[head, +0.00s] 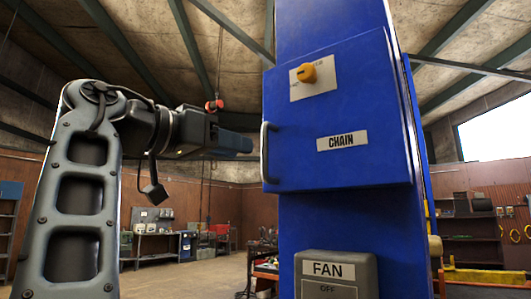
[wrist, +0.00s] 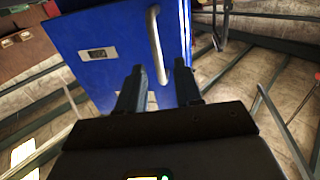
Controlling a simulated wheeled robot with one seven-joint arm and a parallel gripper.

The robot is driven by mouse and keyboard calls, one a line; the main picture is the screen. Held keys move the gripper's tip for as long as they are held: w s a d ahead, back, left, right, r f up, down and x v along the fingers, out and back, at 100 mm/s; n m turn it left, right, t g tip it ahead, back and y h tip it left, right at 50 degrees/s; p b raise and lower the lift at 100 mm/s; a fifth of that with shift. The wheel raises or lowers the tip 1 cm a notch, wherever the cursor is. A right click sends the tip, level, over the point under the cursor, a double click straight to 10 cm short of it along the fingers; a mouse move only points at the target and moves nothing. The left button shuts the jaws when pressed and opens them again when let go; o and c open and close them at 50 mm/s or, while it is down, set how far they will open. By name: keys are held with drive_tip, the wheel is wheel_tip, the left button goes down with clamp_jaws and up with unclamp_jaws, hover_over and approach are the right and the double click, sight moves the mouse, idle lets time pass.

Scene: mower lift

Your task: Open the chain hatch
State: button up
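The chain hatch (head: 360,105) is a blue panel on a tall blue column, with a white CHAIN label (head: 342,141) and a yellow knob (head: 307,73) on a pale plate. It looks closed. Its upright metal handle (head: 265,152) is on the left edge. My gripper (head: 247,144) is level with the handle, just left of it. In the wrist view my gripper (wrist: 159,68) is open, its two fingers apart. The handle (wrist: 154,35) appears ahead of them, its lower end lying between the fingertips in the picture. I cannot tell whether they touch.
A grey FAN box (head: 337,275) is on the column below the hatch. Workbenches (head: 155,245) and shelves stand far back on the left. A yellow rail (head: 485,277) is at the right. The air left of the hatch looks free apart from my arm.

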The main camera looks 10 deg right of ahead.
sight(264, 171)
drive_tip(key=shift+r+p+x, duration=0.2)
drive_tip(key=shift+p+x, duration=0.35)
drive_tip(key=shift+x, duration=1.35)
drive_tip(key=shift+r+p+x, duration=0.2)
drive_tip(key=shift+p+x, duration=0.35)
drive_tip(key=shift+x, duration=1.35)
drive_tip(key=shift+s+d, duration=0.1)
drive_tip(key=shift+s, duration=0.1)
drive_tip(key=shift+c, duration=0.5)
clamp_jaws()
